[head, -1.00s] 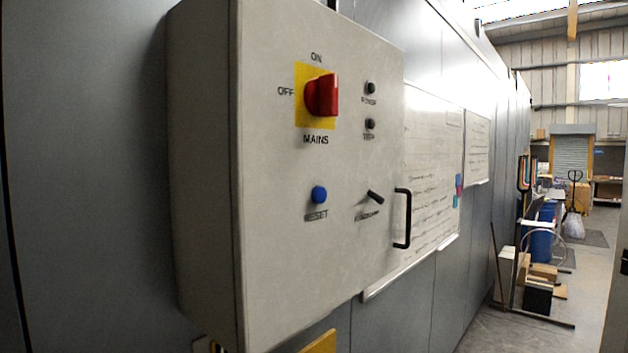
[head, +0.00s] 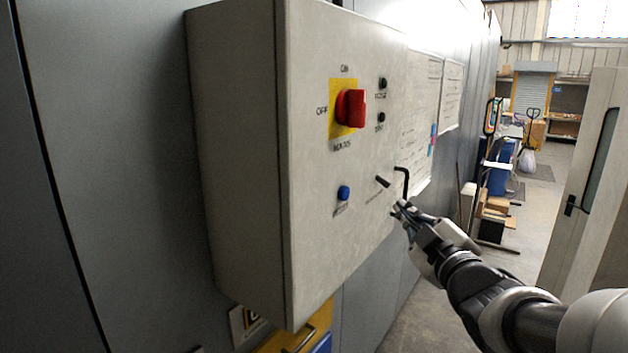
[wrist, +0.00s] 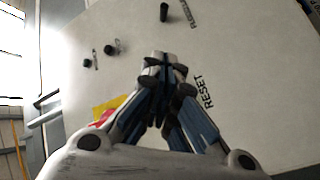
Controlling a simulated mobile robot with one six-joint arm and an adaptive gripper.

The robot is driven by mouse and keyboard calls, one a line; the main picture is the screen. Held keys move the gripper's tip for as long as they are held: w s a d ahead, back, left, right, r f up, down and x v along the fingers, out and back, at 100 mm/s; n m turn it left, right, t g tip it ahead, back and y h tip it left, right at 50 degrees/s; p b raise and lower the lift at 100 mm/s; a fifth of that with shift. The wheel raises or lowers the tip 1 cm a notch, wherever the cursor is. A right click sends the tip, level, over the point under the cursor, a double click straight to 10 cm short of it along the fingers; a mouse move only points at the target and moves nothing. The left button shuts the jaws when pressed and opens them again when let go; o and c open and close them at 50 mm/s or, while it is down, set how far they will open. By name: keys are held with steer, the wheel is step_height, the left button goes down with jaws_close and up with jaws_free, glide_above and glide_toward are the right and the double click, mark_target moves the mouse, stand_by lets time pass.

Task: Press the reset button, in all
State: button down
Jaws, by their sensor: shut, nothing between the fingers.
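The reset button (head: 344,193) is a small blue knob on the front of a grey control box (head: 325,255), above its label and below the mains switch. My gripper (head: 400,208) is shut and empty, in front of the box's right side. In the head view it is to the right of the button and apart from it. In the wrist view my gripper (wrist: 160,60) covers the middle of the panel, with the RESET label (wrist: 197,92) beside its fingers. The blue button is not visible there and seems hidden behind the fingers.
A red mains switch (head: 350,107) on a yellow plate sits above the button. Two dark lamps (head: 382,84), a small black selector (head: 383,181) and a black handle (head: 404,181) are to the right. An open door (head: 575,190) stands at the far right.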

mark_target(344, 193)
steer(key=shift+w, duration=0.1)
stand_by(0.3)
steer(key=w+a+b, duration=0.2)
steer(key=w+a, duration=0.3)
steer(key=a, duration=0.2)
stand_by(0.3)
steer(key=shift+r, duration=0.1)
steer(key=shift+w+a, duration=0.15)
stand_by(1.2)
steer(key=shift+w+a+b, duration=0.15)
steer(key=shift+a+b, duration=0.1)
steer(key=shift+b, duration=0.25)
